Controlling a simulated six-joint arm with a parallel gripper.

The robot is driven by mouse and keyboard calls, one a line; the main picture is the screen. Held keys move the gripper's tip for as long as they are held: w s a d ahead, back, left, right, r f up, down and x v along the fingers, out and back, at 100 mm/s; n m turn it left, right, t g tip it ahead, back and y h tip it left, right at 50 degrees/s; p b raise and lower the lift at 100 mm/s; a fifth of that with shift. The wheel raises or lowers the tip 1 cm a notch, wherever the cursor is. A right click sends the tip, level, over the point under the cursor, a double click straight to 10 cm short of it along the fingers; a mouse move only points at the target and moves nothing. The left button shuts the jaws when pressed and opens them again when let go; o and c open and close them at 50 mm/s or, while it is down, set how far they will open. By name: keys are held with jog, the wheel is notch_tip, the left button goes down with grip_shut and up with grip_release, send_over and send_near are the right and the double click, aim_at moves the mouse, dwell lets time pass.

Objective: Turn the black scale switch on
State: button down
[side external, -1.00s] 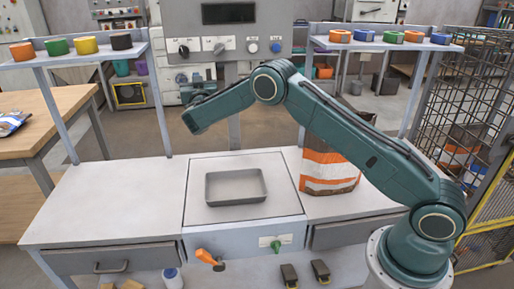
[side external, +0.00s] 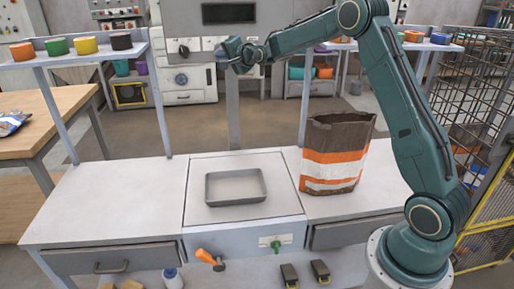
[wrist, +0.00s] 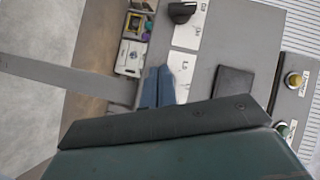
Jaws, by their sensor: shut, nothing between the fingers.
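The black scale switch (side external: 184,49) is a dark knob on a white plate at the left of the grey control panel. In the wrist view the black switch (wrist: 182,12) shows near the top edge, on its labelled plate. My gripper (side external: 226,46) is in front of the panel, to the right of the black switch and apart from it in the picture. Its blue-grey fingers (wrist: 158,74) are shut and empty, beside a second labelled plate (wrist: 184,68). My gripper hides the second switch. I cannot tell whether the fingers touch the panel.
A dark display (side external: 228,13) is above the switches. The wrist view shows a yellow button (wrist: 294,80). Below are a grey tray (side external: 236,200) on the bench and a brown, orange and white bag (side external: 337,150). Shelves with coloured pucks (side external: 57,47) flank the panel.

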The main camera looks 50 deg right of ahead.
jog(key=s+r+y, duration=0.1)
jog(key=s+a+r+y, duration=0.1)
jog(key=shift+s+r, duration=0.35)
jog(key=shift+w, duration=0.1)
send_near(187, 55)
jog(key=shift+w+d+f, duration=0.1)
jog(key=shift+w+d, duration=1.2)
jog(key=shift+d, duration=0.1)
jog(key=shift+w+a+f, duration=0.1)
jog(key=shift+w+a, duration=0.05)
jog(key=shift+w, duration=0.15)
jog(key=shift+w+a+f, duration=0.2)
jog(key=shift+w+a, duration=0.4)
jog(key=shift+w+a+f, duration=0.2)
jog(key=shift+w+a, duration=0.4)
